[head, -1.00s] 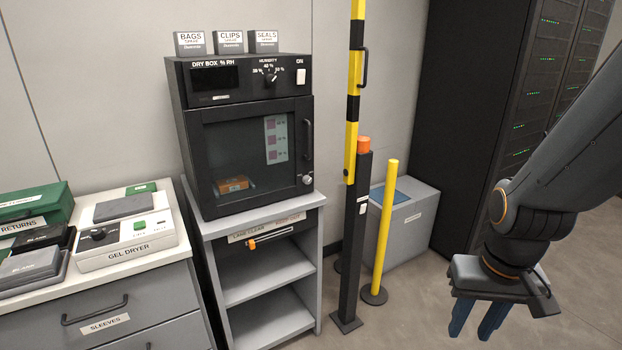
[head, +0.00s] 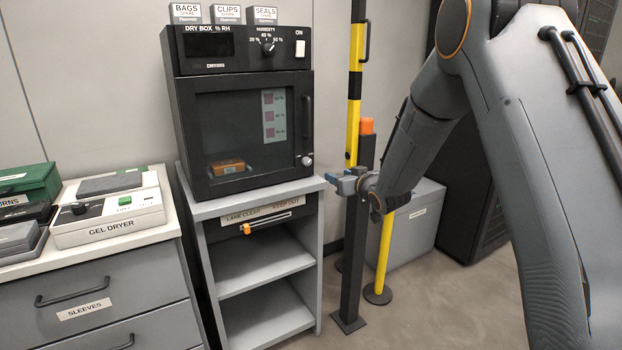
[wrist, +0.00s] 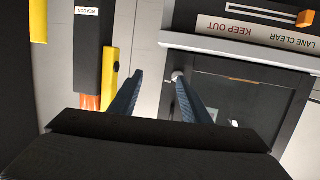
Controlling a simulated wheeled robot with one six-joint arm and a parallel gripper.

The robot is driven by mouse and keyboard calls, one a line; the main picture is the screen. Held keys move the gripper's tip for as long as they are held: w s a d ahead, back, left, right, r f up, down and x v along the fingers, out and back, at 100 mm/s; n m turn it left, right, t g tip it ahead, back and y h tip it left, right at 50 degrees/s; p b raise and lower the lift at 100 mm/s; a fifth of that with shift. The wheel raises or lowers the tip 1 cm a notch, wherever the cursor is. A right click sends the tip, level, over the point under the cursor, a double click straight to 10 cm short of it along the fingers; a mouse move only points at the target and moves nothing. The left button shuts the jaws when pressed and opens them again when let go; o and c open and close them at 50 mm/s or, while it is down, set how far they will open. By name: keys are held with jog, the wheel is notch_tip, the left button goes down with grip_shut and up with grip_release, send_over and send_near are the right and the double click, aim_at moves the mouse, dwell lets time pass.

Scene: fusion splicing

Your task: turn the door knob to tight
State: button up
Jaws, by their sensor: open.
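The door knob (head: 307,161) is a small light round knob on the lower right of the black dry box's door (head: 240,130). In the wrist view, which is upside down, the knob (wrist: 177,75) shows just by the tip of the right finger. My gripper (head: 337,182) is open and empty, its blue fingers pointing left, to the right of and slightly below the knob in the head view. In the wrist view my gripper's (wrist: 158,78) two fingers are apart, with the knob off to the right of the gap's middle. I cannot tell whether a finger touches it.
The dry box stands on a grey shelf unit (head: 265,283) with an orange slider (head: 245,229). A dark post with an orange top (head: 366,126) and yellow posts (head: 385,250) stand close by my gripper. The door handle (head: 307,115) is above the knob.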

aim_at(308, 163)
jog(key=w+a+y, duration=0.1)
jog(key=w+a, duration=0.2)
jog(key=w+a+n+y, duration=0.1)
jog(key=w+a, duration=0.2)
jog(key=w+a+t+y+b, duration=0.1)
jog(key=w+a, duration=0.2)
jog(key=shift+w+a+f+n, duration=0.1)
jog(key=shift+w+a+n, duration=0.05)
jog(key=shift+a+n, duration=0.2)
jog(key=shift+c, duration=0.4)
jog(key=c, duration=1)
jog(key=shift+o, duration=0.2)
